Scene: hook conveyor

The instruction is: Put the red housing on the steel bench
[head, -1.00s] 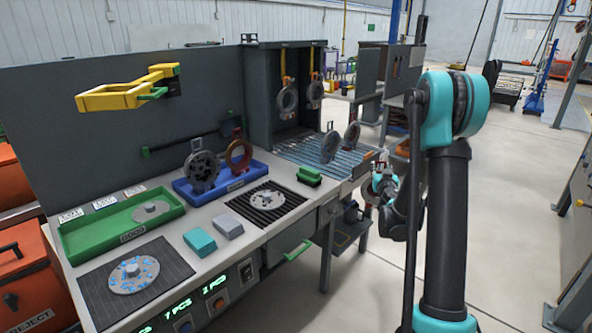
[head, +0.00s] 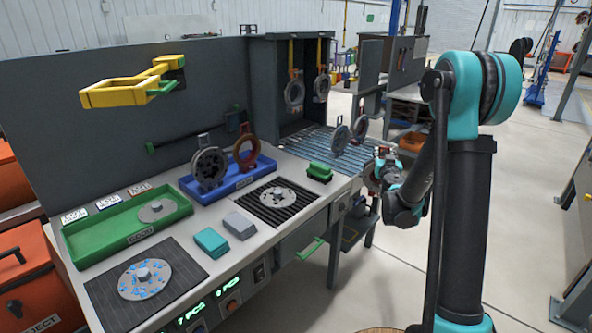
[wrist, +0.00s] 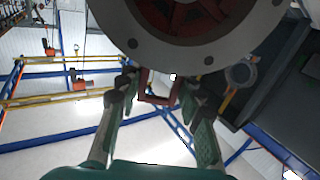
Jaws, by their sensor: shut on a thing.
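My gripper (wrist: 152,100) is shut on the red square loop of the red housing (wrist: 160,97). In the wrist view the housing's grey flange and red inside fill the top; its far side is cut off. In the head view my gripper (head: 388,170) and the small, partly hidden housing (head: 370,178) are in the air at the right end of the workbench. The workbench (head: 215,217) has a light grey top; I cannot tell for sure that it is the steel bench. Another reddish ring-shaped housing (head: 246,150) stands in the blue tray (head: 236,184).
A green tray (head: 110,247), black grate (head: 268,217), teal block (head: 211,241), grey block (head: 239,225) and green block (head: 319,172) occupy the top. Grey rings (head: 294,92) hang over a slatted surface (head: 320,140). A yellow bracket (head: 115,95) juts from the back panel.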

